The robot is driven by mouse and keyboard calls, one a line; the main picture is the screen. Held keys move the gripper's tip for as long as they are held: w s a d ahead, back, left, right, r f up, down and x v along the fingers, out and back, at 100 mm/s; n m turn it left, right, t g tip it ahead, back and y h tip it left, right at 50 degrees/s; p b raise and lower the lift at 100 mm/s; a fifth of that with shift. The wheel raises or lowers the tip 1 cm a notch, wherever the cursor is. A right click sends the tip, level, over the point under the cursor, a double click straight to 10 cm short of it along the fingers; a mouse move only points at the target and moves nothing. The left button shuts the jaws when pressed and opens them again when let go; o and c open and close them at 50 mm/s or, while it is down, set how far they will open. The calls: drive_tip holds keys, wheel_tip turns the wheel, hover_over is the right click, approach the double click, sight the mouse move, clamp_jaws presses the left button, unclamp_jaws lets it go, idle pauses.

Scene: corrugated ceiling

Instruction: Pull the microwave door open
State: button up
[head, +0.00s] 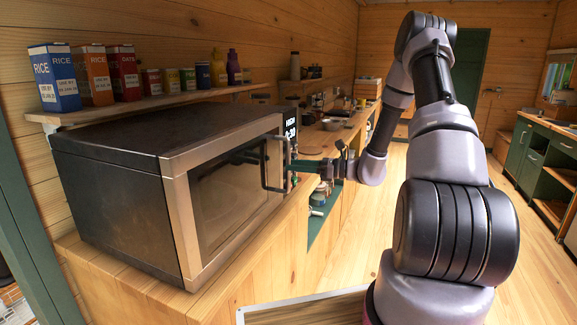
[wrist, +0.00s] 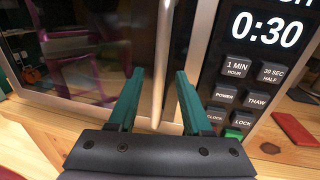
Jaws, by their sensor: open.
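The microwave (head: 120,165) stands on the wooden counter, with a dark glass door (head: 235,195) in a metal frame; the door looks shut. Its bar handle (head: 264,165) is on the door's right side, beside the control panel. In the wrist view the handle (wrist: 164,50) runs upright between the two green fingers of my gripper (wrist: 160,76). The fingers are apart, with a visible gap on each side of the bar. In the head view my gripper (head: 297,166) is at the handle, coming from the right; its fingertips are partly hidden there.
The control panel (wrist: 245,75) with buttons and a 0:30 display is just right of my gripper. A shelf (head: 150,105) with boxes and jars is above the microwave. Several items stand along the counter behind. Open wooden floor (head: 345,230) lies to the right.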

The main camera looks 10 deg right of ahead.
drive_tip(key=shift+x, duration=1.3)
clamp_jaws()
idle(0.5)
